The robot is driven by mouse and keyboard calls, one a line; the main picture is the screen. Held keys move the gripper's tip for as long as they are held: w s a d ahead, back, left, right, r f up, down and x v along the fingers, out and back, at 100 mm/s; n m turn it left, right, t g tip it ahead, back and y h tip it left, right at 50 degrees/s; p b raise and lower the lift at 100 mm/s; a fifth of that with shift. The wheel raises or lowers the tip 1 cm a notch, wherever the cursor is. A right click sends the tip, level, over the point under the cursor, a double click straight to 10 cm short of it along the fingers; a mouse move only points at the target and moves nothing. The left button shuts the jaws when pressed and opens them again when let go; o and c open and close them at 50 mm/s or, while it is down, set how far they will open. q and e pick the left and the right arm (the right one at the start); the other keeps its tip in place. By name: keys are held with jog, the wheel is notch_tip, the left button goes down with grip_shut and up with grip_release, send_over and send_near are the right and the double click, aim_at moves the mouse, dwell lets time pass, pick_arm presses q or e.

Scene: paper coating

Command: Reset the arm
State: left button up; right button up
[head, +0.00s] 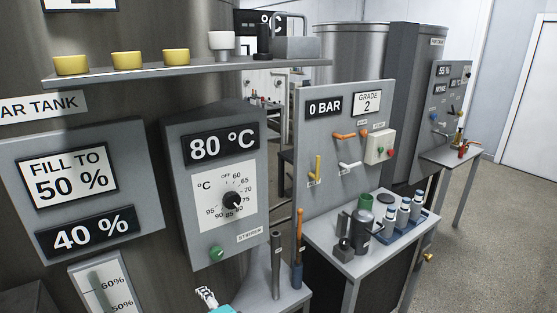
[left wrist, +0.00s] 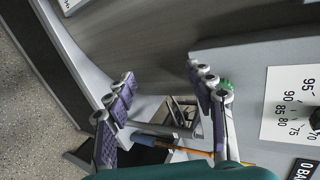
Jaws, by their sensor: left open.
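My left gripper (head: 207,297) shows only in part at the bottom edge of the head view, as a pale finger and a teal piece. It is below the grey temperature panel (head: 176,190) with its dial and green button (head: 216,252). In the left wrist view my left gripper (left wrist: 161,84) has its two purple-padded fingers spread apart, with nothing between them. The green button (left wrist: 225,84) shows just beyond one finger, and the dial plate (left wrist: 292,105) is at the right. My right gripper is in neither view.
A small grey table (head: 290,296) holds a dark rod (head: 276,265) and an orange-and-blue tool (head: 298,248). A shelf (head: 150,74) with yellow cups (head: 71,65) runs above the panels. Another table (head: 340,237) carries bottles (head: 404,211). Open floor (head: 470,230) lies at the right.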

pick_arm(q)
jog(key=s+f+n+g+h, duration=0.2)
jog(key=s+n+h, duration=0.5)
jog(key=s+n, duration=0.4)
jog(key=shift+s+d+f+n+g+h, duration=0.3)
jog(key=shift+s+f+g+h, duration=0.1)
jog(key=shift+s, duration=0.5)
